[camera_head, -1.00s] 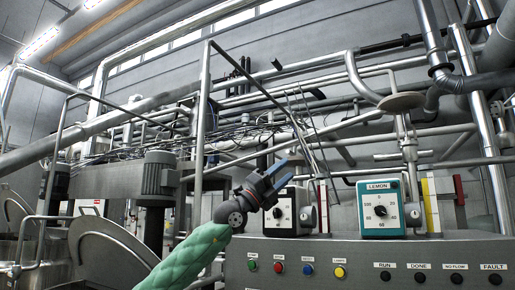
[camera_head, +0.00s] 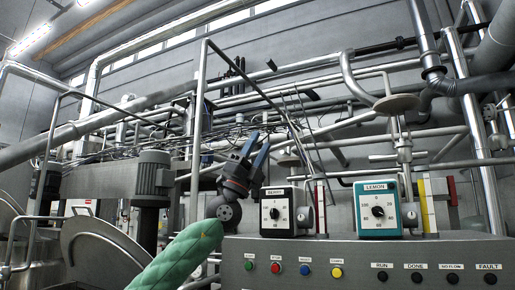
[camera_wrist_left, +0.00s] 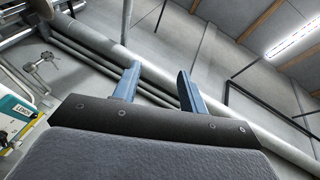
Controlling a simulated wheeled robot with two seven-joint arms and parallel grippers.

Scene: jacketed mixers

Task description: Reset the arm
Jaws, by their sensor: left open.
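My left arm, in a green padded sleeve, comes up from the bottom of the head view. My right gripper is not in view.
A control panel (camera_head: 350,256) with coloured buttons spans the lower right. The teal LEMON dial box (camera_head: 378,209) stands on it. A grey motor (camera_head: 153,178) and an upright metal post (camera_head: 199,130) are at the left. Pipes fill the background.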

